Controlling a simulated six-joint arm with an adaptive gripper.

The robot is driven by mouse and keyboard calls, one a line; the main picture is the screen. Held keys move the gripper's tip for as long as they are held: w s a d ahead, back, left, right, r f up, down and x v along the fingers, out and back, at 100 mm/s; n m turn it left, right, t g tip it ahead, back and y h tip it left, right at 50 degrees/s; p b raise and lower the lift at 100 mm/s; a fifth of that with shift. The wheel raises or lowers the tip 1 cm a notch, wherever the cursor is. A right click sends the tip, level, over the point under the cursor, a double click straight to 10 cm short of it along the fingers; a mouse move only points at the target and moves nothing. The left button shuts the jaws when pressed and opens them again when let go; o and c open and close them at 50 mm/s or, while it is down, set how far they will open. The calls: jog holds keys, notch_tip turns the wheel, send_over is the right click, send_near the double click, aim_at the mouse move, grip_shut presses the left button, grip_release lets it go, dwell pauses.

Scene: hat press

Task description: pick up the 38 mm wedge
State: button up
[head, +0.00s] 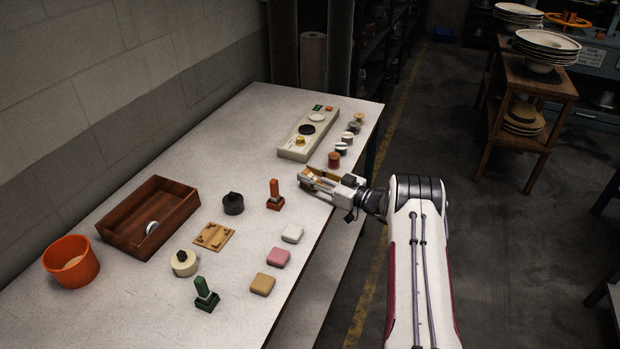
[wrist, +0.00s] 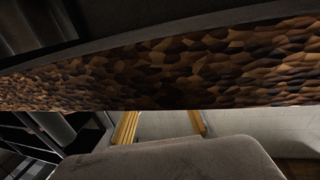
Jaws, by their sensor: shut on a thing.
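My gripper (head: 309,178) is at the table's right edge, beyond the orange-handled block and in front of the row of small pieces. In the wrist view a mottled brown surface (wrist: 160,68) crosses the frame very close to the camera. I cannot tell there whether the held piece touches the table.
The white table (head: 330,240) holds a grey control box (head: 292,148), a row of small pieces (head: 341,148), an orange-handled block (head: 274,198), a wooden tray (head: 180,190), an orange bucket (head: 85,255) and three pads (head: 277,257).

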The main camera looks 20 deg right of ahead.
jog(key=shift+r, duration=0.15)
notch_tip(320, 180, up, 10)
dwell(0.7)
